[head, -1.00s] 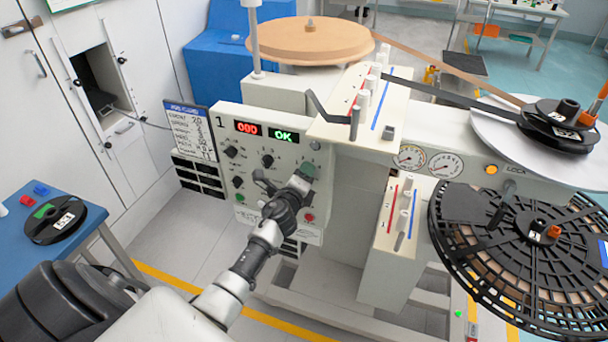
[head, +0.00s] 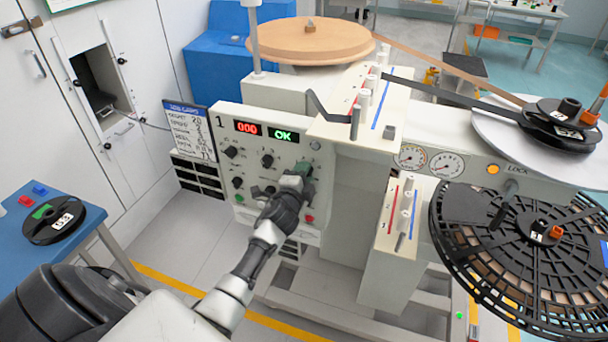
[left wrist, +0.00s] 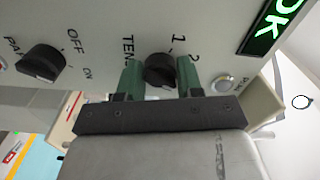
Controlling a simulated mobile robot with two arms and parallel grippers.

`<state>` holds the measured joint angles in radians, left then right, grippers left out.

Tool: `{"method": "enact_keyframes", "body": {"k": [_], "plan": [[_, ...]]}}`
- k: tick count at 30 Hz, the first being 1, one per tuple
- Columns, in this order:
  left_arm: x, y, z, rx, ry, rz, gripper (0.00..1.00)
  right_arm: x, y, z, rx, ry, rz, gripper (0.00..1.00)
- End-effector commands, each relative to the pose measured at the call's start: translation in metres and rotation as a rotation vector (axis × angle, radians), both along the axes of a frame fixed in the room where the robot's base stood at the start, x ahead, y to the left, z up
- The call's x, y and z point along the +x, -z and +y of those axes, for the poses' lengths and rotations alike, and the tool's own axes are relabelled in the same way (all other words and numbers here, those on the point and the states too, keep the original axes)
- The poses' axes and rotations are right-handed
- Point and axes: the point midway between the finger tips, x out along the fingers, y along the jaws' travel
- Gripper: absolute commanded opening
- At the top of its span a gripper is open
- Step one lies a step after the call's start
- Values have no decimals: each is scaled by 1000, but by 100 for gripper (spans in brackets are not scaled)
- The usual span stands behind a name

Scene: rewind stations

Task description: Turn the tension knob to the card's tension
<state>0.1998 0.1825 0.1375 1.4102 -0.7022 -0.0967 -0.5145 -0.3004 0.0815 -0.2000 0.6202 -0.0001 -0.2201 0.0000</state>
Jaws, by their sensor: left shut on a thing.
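The tension knob (left wrist: 160,70) is a dark round knob on the pale panel, with "TEN" and the marks 1 and 2 beside it in the left wrist view. My left gripper (left wrist: 160,80) has its green fingers on both sides of the knob and is shut on it. Which mark the knob points to is unclear. In the head view my left gripper (head: 299,178) is at the panel (head: 228,122) and hides the knob. The job card (head: 188,130) hangs left of the panel; its small writing is hard to read. My right gripper is out of view.
Other dark knobs (head: 267,160) and a red button (head: 309,219) are close around the gripper. A red "000" display (head: 247,128) and a green "OK" display (head: 283,135) are above. A large black reel (head: 470,240) stands at the right.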

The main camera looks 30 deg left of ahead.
Motion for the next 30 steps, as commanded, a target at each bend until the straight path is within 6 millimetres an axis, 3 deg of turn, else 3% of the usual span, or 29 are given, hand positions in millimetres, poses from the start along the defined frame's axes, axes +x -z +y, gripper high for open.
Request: {"method": "enact_keyframes", "body": {"k": [14,15,20,30], "plan": [[0,1,0,-18,1,-1,12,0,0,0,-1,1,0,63],[0,1,0,-18,1,-1,38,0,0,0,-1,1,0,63],[0,1,0,-18,0,-2,61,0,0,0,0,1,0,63],[-4,1,-1,-17,0,-2,61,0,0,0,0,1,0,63]]}}
